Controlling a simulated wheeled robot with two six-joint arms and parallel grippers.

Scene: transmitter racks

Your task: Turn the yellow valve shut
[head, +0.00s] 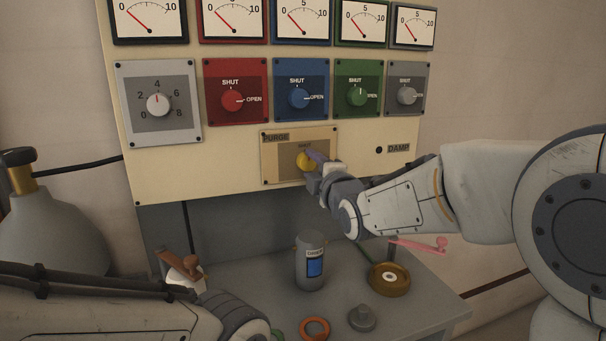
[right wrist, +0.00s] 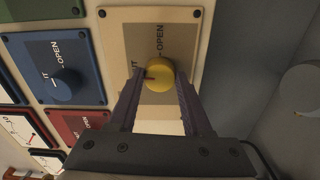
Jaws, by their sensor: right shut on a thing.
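The yellow valve (head: 305,160) is a round knob on the tan PURGE plate (head: 270,172), low on the panel. My right gripper (head: 318,165) reaches it from the lower right and is shut on it. In the right wrist view the yellow valve (right wrist: 159,78) sits between both fingers of the right gripper (right wrist: 160,85). A dark reddish mark on the knob's left side points toward the partly hidden SHUT lettering. OPEN is readable above the knob in that view. My left arm shows at the lower left of the head view, but its gripper is not seen.
Red (head: 232,100), blue (head: 298,97), green (head: 358,96) and grey (head: 407,96) knobs sit in a row above. A grey canister (head: 311,262), a brass disc (head: 389,279) and an orange ring (head: 315,328) stand on the grey bench below. A gas cylinder (head: 45,225) stands left.

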